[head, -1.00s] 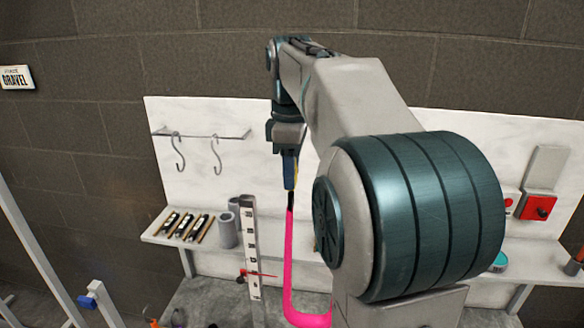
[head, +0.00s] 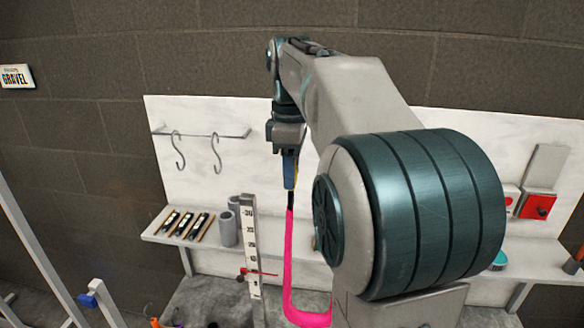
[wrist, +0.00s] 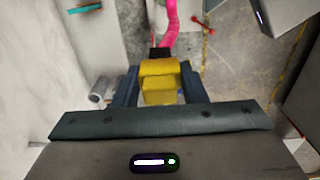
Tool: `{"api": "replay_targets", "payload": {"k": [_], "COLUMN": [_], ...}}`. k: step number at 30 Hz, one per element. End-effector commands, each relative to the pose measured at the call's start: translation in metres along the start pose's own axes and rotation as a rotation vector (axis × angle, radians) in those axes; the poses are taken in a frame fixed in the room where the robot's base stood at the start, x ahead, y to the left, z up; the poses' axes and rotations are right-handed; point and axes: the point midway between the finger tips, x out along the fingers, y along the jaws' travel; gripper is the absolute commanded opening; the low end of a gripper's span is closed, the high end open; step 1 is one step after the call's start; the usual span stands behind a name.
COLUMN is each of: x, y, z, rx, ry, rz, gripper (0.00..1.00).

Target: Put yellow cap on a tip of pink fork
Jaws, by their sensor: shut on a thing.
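My gripper (wrist: 159,82) is shut on the yellow cap (wrist: 160,90), with one dark finger on each side of it. In the head view my gripper (head: 290,180) points down, and only a sliver of yellow shows at its fingers. The pink fork (head: 289,260) stands below it, one prong rising to a black tip (head: 290,202). In the wrist view the black tip (wrist: 159,54) meets the far edge of the cap, with the pink prong (wrist: 170,25) beyond. The cap is in line with this tip; I cannot tell how far the tip reaches inside. My arm hides the fork's right side.
A white shelf (head: 160,237) runs along the back wall, holding grey cylinders (head: 228,228) and several dark items (head: 188,224). An upright ruler (head: 251,250) stands left of the fork. Two hooks (head: 216,153) hang on the panel. A red box (head: 537,206) is at right.

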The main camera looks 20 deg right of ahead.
Motion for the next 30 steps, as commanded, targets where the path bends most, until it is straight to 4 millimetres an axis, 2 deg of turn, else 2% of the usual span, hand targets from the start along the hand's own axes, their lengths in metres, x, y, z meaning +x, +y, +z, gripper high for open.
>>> {"api": "replay_targets", "payload": {"k": [30], "x": [0.021], "y": [0.0], "z": [0.0], "rx": [0.0], "ry": [0.0], "rz": [0.001], "gripper": [0.17]}}
